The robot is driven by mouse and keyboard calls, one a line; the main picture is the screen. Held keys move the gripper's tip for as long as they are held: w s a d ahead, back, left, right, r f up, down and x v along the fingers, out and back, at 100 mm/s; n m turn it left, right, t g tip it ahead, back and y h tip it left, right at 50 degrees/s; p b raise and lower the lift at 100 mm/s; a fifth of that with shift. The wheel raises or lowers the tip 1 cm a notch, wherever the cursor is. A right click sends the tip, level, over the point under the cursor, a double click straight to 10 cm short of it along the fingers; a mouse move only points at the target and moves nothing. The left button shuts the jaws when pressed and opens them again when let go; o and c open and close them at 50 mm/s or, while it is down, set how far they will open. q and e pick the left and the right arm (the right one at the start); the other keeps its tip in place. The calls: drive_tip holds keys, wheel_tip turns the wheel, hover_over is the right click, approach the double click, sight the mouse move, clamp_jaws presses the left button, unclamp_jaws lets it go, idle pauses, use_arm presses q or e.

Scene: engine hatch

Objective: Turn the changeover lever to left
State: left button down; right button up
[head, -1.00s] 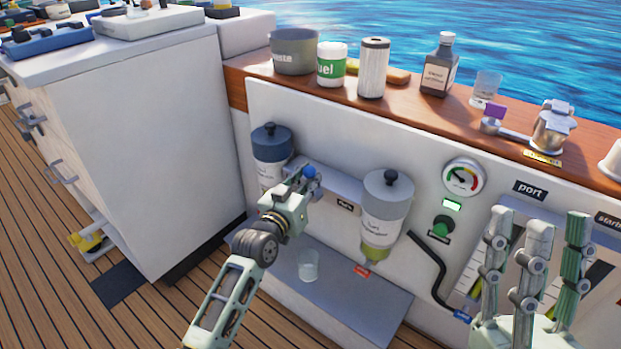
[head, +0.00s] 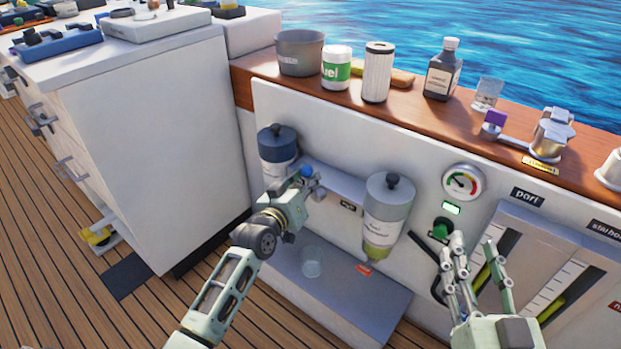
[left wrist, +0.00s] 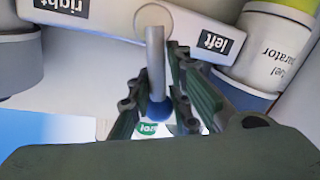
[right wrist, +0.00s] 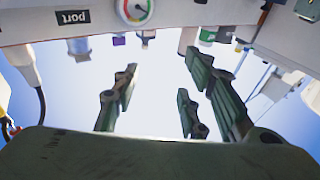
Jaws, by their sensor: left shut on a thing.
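The changeover lever (left wrist: 156,60) is a grey metal rod with a blue ball knob (head: 306,171). It comes out of a round ring on a pale panel (head: 340,192), between a "right" label (left wrist: 68,5) and a "left" label (left wrist: 215,41), both upside down in the left wrist view. My left gripper (head: 311,182) is shut around the rod near the knob (left wrist: 159,110), a finger on each side. Which way the lever leans is hard to tell. My right gripper (head: 468,245) is open and empty, in front of the engine panel.
Two filter bowls (head: 278,143) (head: 388,205) flank the lever closely. A clear cup (head: 311,262) stands on the ledge below. A gauge (head: 463,182), a green knob (head: 442,228) and a black hose are on the right. Bottles and cans line the wooden shelf (head: 408,98).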

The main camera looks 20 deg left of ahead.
use_arm(q)
drive_tip(key=shift+w+a+f+n+g+p, duration=0.15)
drive_tip(key=shift+a+f+n+g+p, duration=0.25)
drive_tip(key=shift+n, duration=0.4)
drive_tip(key=shift+w+a+f+n+g+p, duration=0.1)
drive_tip(key=shift+a+f+n+p, duration=0.1)
drive_tip(key=shift+a+n+p, duration=0.35)
use_arm(e)
wheel_tip(320, 180, down, 9)
drive_tip(key=s+d+g+h, duration=0.1)
drive_tip(key=g, duration=0.3)
drive_tip(key=shift+d+r+g+h, duration=0.2)
drive_tip(key=shift+d+g+h, duration=0.05)
drive_tip(key=shift+g+h, duration=0.15)
use_arm(q)
drive_tip(key=shift+n, duration=0.25)
use_arm(e)
drive_tip(key=shift+s+f, duration=0.1)
drive_tip(key=shift+s, duration=0.05)
use_arm(q)
drive_tip(key=c, duration=1.8)
unclamp_jaws()
drive_tip(key=shift+a, duration=0.15)
drive_tip(key=shift+o, duration=0.3)
use_arm(e)
drive_tip(key=shift+a, duration=0.1)
use_arm(q)
drive_tip(key=shift+d, duration=0.2)
